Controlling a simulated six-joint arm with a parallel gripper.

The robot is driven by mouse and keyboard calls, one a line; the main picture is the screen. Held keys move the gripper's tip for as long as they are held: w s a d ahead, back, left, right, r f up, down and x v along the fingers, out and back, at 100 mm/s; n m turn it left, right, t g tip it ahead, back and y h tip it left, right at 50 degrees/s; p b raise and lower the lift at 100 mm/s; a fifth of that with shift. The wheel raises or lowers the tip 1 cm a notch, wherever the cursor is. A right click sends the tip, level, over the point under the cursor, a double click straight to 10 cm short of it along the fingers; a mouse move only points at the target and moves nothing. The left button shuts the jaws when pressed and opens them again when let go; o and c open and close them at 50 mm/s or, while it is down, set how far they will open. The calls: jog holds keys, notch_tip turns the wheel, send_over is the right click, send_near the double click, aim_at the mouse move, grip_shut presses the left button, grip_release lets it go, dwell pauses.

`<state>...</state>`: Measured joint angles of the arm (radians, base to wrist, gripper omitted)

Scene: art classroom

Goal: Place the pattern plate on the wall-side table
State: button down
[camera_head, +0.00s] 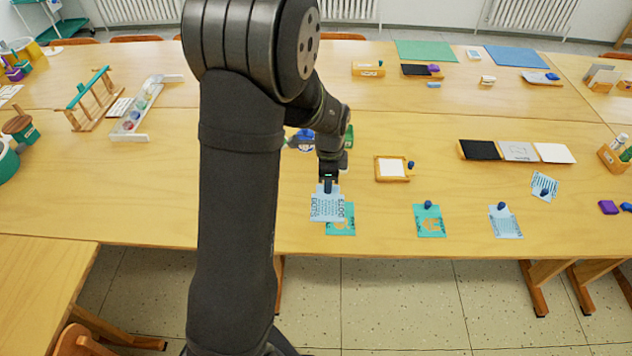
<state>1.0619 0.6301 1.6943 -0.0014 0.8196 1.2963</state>
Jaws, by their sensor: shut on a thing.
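My gripper (328,178) points down over the near table (390,240). It is shut on the dark blue knob of a light blue plate (320,208) with printed lines and letters, which I take as the pattern plate. The plate overlaps a teal plate (342,228) in the picture; I cannot tell the gap between them. The wall-side table (350,88) runs behind, nearer the radiators. Another teal plate (430,224), a light blue plate (506,226) and a tilted striped plate (541,181), each with a blue knob, lie to the right.
A wooden frame with a white pad (391,168) and a black, grey and white panel strip (519,152) lie behind the plates. The wall-side table bears a green mat (427,51), a blue mat (517,56) and a wooden box (368,69). My arm hides the left middle.

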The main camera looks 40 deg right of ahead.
jog(key=w+f, duration=0.2)
jog(key=w, duration=0.1)
jog(key=w+a+f, duration=0.1)
jog(key=w, duration=0.2)
jog(key=w+f, duration=0.2)
jog(key=w, duration=0.1)
jog(key=shift+a+f, duration=0.25)
jog(key=shift+f, duration=0.05)
jog(key=shift+w+f, duration=0.15)
jog(key=shift+f, duration=1.9)
jog(key=c, duration=1.3)
grip_release()
jog(key=shift+f, duration=0.1)
notch_tip(320, 180, up, 12)
jog(key=shift+r, duration=0.15)
send_over(302, 195)
jog(key=shift+f, duration=4.6)
jog(key=shift+f, duration=0.1)
